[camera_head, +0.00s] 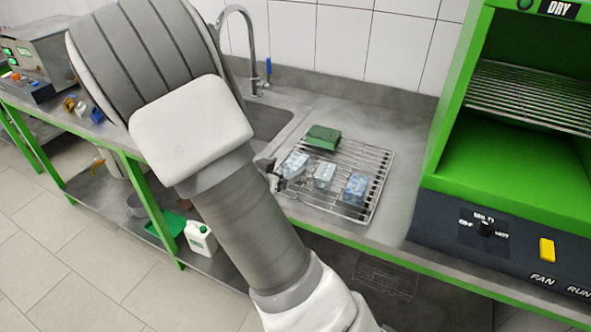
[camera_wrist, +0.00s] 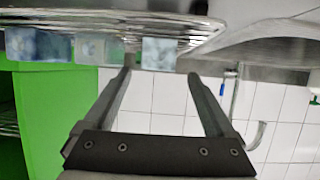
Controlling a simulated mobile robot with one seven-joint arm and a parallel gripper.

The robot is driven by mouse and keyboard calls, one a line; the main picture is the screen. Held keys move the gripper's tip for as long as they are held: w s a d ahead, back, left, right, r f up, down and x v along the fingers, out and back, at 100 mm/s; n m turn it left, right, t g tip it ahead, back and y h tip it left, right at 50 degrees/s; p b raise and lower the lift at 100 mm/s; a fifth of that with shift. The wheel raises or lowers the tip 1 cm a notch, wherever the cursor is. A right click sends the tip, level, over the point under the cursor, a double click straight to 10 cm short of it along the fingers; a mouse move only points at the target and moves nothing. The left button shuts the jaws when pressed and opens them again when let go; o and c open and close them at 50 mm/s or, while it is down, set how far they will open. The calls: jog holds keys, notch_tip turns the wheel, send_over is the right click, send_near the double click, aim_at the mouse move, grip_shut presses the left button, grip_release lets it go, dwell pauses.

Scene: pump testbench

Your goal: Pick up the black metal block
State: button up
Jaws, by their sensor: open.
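I see no block that is clearly black. Three pale blue-grey blocks stand in a row on a wire rack (camera_head: 372,208): a left one (camera_head: 295,164), a middle one (camera_head: 324,175) and a bluer right one (camera_head: 355,188). My gripper (camera_wrist: 160,75) is open and empty in the wrist view, which is upside down. The left block (camera_wrist: 159,53) appears between its fingertips; how far off it is I cannot tell. In the head view my gripper (camera_head: 277,181) is mostly hidden by my arm, just left of the left block.
A green block or sponge (camera_head: 323,137) lies at the rack's back. A sink (camera_head: 268,120) with a tap (camera_head: 250,50) is behind my arm. A green drying cabinet (camera_head: 510,175) stands to the right. Bare counter (camera_head: 403,180) lies between rack and cabinet.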

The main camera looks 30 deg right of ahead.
aim_at(301, 158)
jog(key=b+x, duration=0.1)
jog(key=x, duration=0.8)
jog(key=shift+s+r+b, duration=0.1)
jog(key=shift+r+b, duration=0.1)
jog(key=shift+b, duration=0.15)
jog(key=shift+c, duration=0.3)
grip_shut()
